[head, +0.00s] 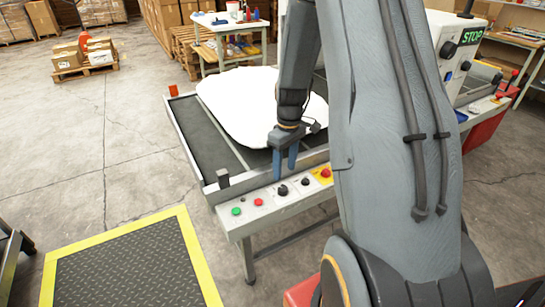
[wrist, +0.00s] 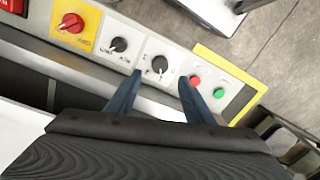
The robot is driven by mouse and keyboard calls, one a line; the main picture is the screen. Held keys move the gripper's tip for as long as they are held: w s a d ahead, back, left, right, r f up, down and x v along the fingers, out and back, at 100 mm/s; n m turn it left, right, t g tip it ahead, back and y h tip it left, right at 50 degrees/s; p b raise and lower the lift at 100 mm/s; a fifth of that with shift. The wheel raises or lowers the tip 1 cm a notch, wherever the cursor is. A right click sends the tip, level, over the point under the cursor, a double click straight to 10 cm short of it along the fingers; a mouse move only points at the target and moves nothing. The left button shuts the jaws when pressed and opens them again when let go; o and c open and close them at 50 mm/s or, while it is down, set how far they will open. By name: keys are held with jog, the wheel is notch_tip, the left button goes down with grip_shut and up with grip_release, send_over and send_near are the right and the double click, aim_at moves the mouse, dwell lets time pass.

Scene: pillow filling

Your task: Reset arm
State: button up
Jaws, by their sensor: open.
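My gripper (head: 284,160) hangs pointing down over the near edge of the conveyor table, close above the control panel (head: 262,207). Its two blue fingers are apart with nothing between them. In the wrist view my gripper (wrist: 152,97) spreads its fingers over the panel, one near a black knob (wrist: 159,67) and the other near the red button (wrist: 195,80). A green button (wrist: 219,92) and a red switch on a yellow plate (wrist: 72,22) also show there. My arm covers the right part of the table in the head view.
A white pillow (head: 245,100) lies flat on the dark conveyor (head: 200,150). A black mat with a yellow border (head: 130,265) lies on the floor in front. Open floor is at the left.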

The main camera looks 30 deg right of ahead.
jog(key=shift+s+a+r, duration=0.1)
jog(key=shift+a+r, duration=0.15)
jog(key=s+a+r+m, duration=0.2)
jog(key=s+a+r, duration=0.3)
jog(key=s+a, duration=0.2)
jog(key=s+a+r+m+t, duration=0.1)
jog(key=s+a+r+m, duration=0.1)
jog(key=s+a+r, duration=0.3)
jog(key=s+a, duration=0.3)
jog(key=shift+s+r+h, duration=0.3)
jog(key=shift+s+r, duration=0.05)
jog(key=shift+s, duration=0.05)
